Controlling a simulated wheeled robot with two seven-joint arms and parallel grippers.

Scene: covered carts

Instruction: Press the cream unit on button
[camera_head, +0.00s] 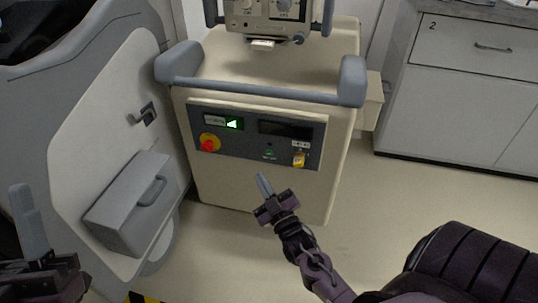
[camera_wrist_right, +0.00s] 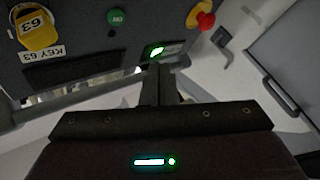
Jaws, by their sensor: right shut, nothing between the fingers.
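The cream unit (camera_head: 270,70) stands in the middle of the head view with a dark control panel (camera_head: 240,148) on its front. A small green button (camera_head: 269,153) sits low in the middle of the panel. In the right wrist view the round green button (camera_wrist_right: 117,18) reads ON. My right gripper (camera_head: 263,182) is shut and empty, a little below the button in the head view. Its fingers (camera_wrist_right: 160,84) show in the wrist view, apart from the button. My left gripper (camera_head: 32,222) is partly cut off at the lower left; its opening cannot be judged.
The panel also has a lit green switch (camera_head: 234,123), a red stop knob on yellow (camera_head: 208,143), a dark display (camera_head: 285,130) and a yellow key (camera_head: 299,159). A grey case (camera_head: 125,210) is at left, white drawers (camera_head: 470,90) at right. Floor between is clear.

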